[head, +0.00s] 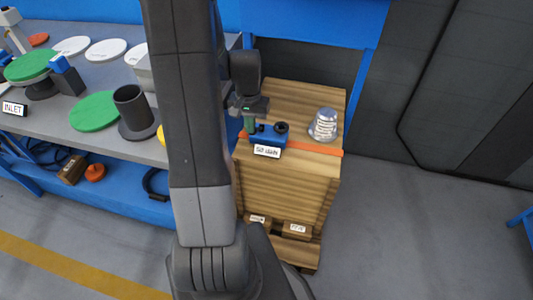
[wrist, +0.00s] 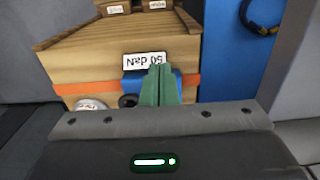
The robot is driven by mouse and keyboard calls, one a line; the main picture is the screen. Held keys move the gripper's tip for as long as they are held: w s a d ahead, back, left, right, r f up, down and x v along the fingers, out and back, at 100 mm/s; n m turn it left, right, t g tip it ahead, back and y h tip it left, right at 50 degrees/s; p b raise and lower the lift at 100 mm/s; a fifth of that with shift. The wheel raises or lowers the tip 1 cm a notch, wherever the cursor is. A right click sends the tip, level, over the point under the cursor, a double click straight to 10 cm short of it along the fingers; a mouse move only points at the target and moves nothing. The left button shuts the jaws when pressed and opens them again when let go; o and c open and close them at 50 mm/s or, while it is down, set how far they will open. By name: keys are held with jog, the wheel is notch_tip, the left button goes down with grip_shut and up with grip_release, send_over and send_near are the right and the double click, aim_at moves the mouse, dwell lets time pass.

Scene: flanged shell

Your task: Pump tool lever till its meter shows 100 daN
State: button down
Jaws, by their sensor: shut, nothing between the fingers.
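The blue tool (head: 268,138) with a black round part (head: 282,128) sits on top of a wooden crate (head: 300,98). My gripper (head: 249,124) has green fingers and is at the left end of the tool. In the wrist view the fingers (wrist: 161,70) are together, empty, and in front of the blue body (wrist: 135,84). I cannot make out the lever separately or tell whether the fingers touch the tool.
A silvery flanged shell (head: 324,124) stands right of the tool on the crate. An orange strip (head: 315,148) runs along the crate's front edge. A grey bench (head: 60,115) with discs and parts is at left.

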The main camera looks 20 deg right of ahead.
jog(key=shift+f+b, duration=2)
jog(key=shift+f, duration=0.65)
jog(key=r+p, duration=0.3)
jog(key=r, duration=0.1)
jog(key=r+p, duration=0.2)
jog(key=shift+d+r+p, duration=0.3)
jog(key=shift+d, duration=0.1)
jog(key=r+p, duration=0.2)
jog(key=r, duration=0.1)
jog(key=r+p, duration=0.1)
jog(key=r, duration=0.1)
jog(key=shift+a+r+p, duration=0.1)
jog(key=shift+a+p, duration=0.3)
notch_tip(320, 180, down, 12)
jog(key=b, duration=0.9)
jog(key=shift+s+a, duration=0.1)
jog(key=shift+a, duration=0.05)
